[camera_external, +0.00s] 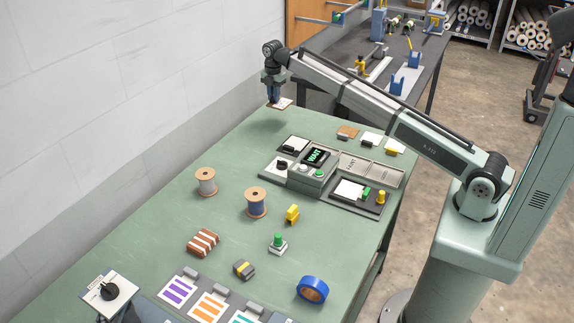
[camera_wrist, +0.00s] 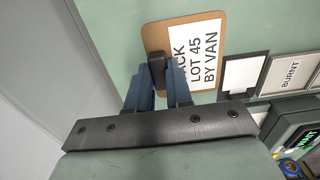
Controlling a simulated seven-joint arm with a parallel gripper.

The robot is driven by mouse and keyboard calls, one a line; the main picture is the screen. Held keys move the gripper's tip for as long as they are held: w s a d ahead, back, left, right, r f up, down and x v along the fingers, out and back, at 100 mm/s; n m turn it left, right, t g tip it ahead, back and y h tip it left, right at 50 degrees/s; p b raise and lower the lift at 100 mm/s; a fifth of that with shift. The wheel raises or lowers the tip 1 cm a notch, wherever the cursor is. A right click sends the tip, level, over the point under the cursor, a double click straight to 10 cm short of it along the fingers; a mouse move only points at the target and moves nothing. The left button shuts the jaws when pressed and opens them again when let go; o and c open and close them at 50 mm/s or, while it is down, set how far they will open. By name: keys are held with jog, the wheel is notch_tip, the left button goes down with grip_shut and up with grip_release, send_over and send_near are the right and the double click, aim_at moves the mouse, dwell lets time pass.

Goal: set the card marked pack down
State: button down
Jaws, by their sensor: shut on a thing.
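The card marked pack (camera_wrist: 198,55) is a white label on a brown board, reading "LOT 45 BY VAN" below a partly hidden first word. The card appears to be above the green table (camera_external: 232,150); the exact gap is unclear.
A grey panel with a lit "WAIT" display (camera_external: 317,156) stands right of the card, with labelled slots (camera_external: 352,163), one reading "BURNT" (camera_wrist: 290,72). Other cards (camera_external: 371,138) lie behind it. Spools (camera_external: 206,181) stand nearer. The table's far left is clear.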

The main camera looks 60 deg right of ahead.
aim_at(274, 121)
jog(key=shift+f, duration=4.75)
jog(key=shift+f, duration=0.1)
jog(key=c, duration=1)
grip_release()
notch_tip(274, 121, up, 12)
jog(key=shift+r, duration=0.15)
